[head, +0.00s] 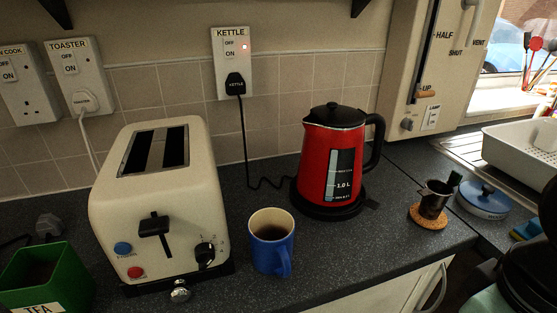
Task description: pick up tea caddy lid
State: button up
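The green tea caddy (52,279), labelled TEA, stands at the bottom left corner and is cut off by the picture edge. Its top is open and its inside looks dark. No green lid shows on or beside it. A small shiny metal knob-like piece (180,291) is at the foot of the toaster; I cannot tell whether it belongs to a lid. A dark shape at the lower right edge may be part of my arm. No gripper fingers can be made out.
A cream toaster (160,205) stands right of the caddy. A blue mug (271,252) of dark liquid and a red kettle (325,160) follow. A metal cup (434,200) on a cork coaster, a blue lidded dish (485,200) and a white rack (520,148) are at right.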

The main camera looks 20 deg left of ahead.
aim_at(52, 288)
jog(key=u, duration=2.15)
